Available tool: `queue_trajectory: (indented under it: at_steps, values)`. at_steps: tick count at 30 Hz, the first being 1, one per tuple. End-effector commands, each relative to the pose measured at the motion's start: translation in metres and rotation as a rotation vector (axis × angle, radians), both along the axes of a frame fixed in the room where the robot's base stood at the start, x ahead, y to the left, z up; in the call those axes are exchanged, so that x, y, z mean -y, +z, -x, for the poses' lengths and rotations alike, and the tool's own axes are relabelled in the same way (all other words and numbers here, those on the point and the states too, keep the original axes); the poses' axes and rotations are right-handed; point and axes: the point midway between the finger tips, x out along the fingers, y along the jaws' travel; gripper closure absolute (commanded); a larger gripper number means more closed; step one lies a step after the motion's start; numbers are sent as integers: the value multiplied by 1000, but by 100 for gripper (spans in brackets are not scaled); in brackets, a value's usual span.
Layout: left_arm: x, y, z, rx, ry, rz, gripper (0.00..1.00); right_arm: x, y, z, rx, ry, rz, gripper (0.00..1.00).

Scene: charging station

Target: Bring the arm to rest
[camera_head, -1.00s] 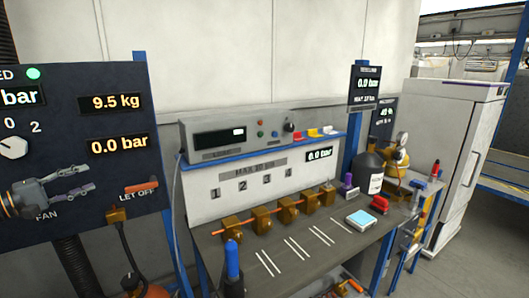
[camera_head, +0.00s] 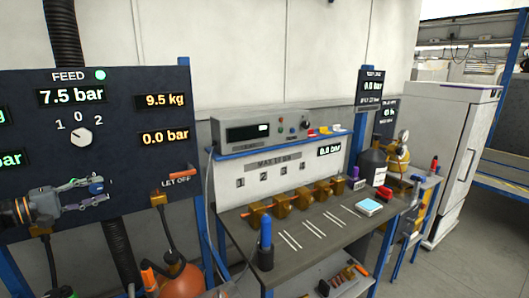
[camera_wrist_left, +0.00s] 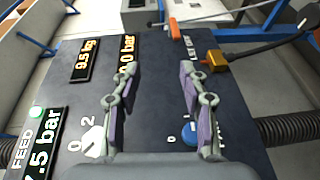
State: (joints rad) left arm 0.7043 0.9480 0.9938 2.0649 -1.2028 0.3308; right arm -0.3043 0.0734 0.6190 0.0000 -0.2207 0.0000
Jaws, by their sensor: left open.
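My left gripper (camera_head: 92,193) is in front of the lower part of the dark control panel (camera_head: 125,118) at the left of the head view. Its two fingers are apart and nothing is between them. In the left wrist view the open fingers (camera_wrist_left: 155,95) stand over the panel face, with a blue knob (camera_wrist_left: 190,134) partly behind one finger. A white knob (camera_head: 81,137) and the orange LET OFF lever (camera_head: 181,174) are on the panel, clear of the fingers. My right gripper is not in view.
A bench (camera_head: 325,243) with several brass blocks (camera_head: 300,198), a dark bottle (camera_head: 372,168) and a blue cylinder (camera_head: 265,240) stands to the right. An orange tank (camera_head: 180,281) and black hoses (camera_head: 124,250) are below the panel. A white cabinet (camera_head: 455,150) stands at far right.

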Motion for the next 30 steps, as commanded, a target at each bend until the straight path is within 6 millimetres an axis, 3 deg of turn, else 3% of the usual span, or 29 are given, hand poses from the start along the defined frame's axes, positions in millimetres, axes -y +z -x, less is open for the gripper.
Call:
queue_trajectory:
  at_steps: [6,11,16,21,24,27,30]
  values:
    - [42,-53,-1,-65,-74,-121,57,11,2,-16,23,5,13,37]
    - [81,-107,7,-126,-151,-249,57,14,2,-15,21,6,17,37]
    - [141,-192,33,-200,-284,-452,57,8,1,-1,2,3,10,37]
    - [218,-300,103,-257,-477,-762,57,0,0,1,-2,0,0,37]
    - [252,-345,154,-264,-564,-950,57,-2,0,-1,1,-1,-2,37]
    - [270,-367,198,-265,-603,-1111,57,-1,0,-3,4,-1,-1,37]
    - [276,-374,230,-274,-609,-1226,57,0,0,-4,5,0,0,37]
